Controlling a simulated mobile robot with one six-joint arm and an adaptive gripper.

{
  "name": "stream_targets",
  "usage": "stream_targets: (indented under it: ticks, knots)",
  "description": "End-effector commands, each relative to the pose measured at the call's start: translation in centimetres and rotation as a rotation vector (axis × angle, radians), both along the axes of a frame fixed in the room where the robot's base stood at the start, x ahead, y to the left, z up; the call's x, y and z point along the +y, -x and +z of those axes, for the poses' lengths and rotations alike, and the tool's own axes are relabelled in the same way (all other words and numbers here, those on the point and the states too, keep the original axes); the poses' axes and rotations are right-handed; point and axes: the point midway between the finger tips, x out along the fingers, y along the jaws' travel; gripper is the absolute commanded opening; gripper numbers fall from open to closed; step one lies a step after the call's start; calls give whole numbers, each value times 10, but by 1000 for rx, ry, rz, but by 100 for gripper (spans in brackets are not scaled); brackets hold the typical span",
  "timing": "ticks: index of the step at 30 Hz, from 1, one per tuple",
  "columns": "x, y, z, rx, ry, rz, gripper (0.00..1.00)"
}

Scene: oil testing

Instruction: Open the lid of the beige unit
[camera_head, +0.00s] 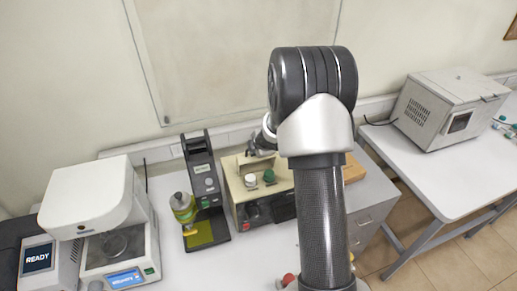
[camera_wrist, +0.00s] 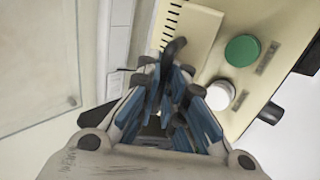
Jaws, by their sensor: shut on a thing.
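The beige unit (camera_head: 240,210) stands on the white table in the head view, with a white knob (camera_head: 250,180) and a green knob (camera_head: 269,176) on its top. Its beige top also shows at the upper right of the wrist view (camera_wrist: 195,30), beside the knobs. My gripper (camera_wrist: 172,88) is at the unit's back left edge, its blue-padded fingers close together around a dark piece that looks like the lid handle (camera_wrist: 175,47). The fingers hide most of this piece. In the head view my arm covers the unit's right part.
A dark stand with a yellow-green vessel (camera_head: 183,208) is close to the unit's left. A white instrument (camera_head: 90,195) and a small display box (camera_head: 40,259) stand further left. The wall is close behind. A grey boxy device (camera_head: 447,105) is on the right table.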

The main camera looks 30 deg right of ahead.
Motion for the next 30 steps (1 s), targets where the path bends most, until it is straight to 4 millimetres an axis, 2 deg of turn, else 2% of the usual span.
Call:
stream_targets:
  ticks: [1,9,26,27,30]
  knots:
    - [-1,-7,8,-10,7,8,0]
    - [-5,-22,8,-13,9,10,0]
    - [-6,-26,8,-18,10,11,0]
    - [-6,-26,8,-18,10,11,8]
    - [-6,-26,8,-18,8,10,15]
